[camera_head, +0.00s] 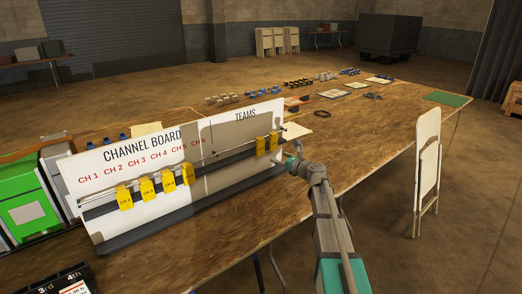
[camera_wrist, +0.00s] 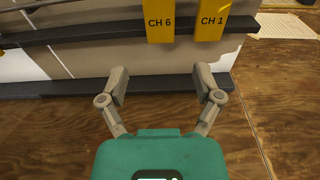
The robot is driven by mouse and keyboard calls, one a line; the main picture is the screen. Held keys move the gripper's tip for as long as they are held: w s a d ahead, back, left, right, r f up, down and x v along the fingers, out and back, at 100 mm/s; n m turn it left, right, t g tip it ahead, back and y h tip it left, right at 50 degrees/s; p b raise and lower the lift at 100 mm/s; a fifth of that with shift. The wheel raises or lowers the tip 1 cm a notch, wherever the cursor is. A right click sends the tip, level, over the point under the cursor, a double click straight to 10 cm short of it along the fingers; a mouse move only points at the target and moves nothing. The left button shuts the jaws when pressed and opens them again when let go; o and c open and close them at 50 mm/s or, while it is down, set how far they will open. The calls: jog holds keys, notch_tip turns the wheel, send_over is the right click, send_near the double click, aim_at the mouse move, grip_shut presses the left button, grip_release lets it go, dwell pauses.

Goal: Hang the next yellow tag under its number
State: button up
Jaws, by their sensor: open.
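The white channel board (camera_head: 110,162) stands on the table, with red labels CH 1 to CH 6 at left and TEAMS at right. Two more hang at the right end. My gripper (camera_wrist: 160,80) is open and empty, just below and in front of the CH 6 tag. In the head view my gripper (camera_head: 291,156) is near the board's right end.
A green case (camera_head: 30,205) stands left of the board. Paper sheets (camera_head: 357,85) and rows of small parts (camera_head: 300,83) lie farther back on the wooden table. A white folding chair (camera_head: 428,165) stands at right. The tabletop right of the board is mostly clear.

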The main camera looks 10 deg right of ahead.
aim_at(261, 145)
jog(key=b+x, duration=0.1)
jog(key=x, duration=1.1)
jog(key=shift+a+f, duration=0.1)
jog(key=c, duration=0.9)
jog(key=shift+r, duration=0.2)
jog(key=shift+r+p, duration=0.7)
jog(key=shift+p, duration=0.15)
jog(key=shift+s, duration=0.1)
jog(key=v, duration=0.9)
jog(key=shift+s+d+f, duration=0.3)
jog(key=shift+f, duration=0.15)
